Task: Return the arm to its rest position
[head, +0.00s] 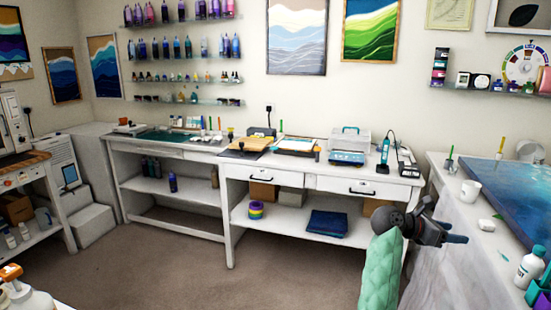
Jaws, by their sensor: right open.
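My right gripper (452,233) is dark and shows at the lower right, at the end of my right arm with its green padded cover. Its fingers point right, toward the side of the right-hand worktop (470,205). The jaws are open, and I see nothing held between them. In the picture it overlaps the front of that table; I cannot tell how far apart they are. My left gripper is out of view.
A long white workbench (300,180) with tools stands along the back wall. The brown floor (180,270) in the middle is clear.

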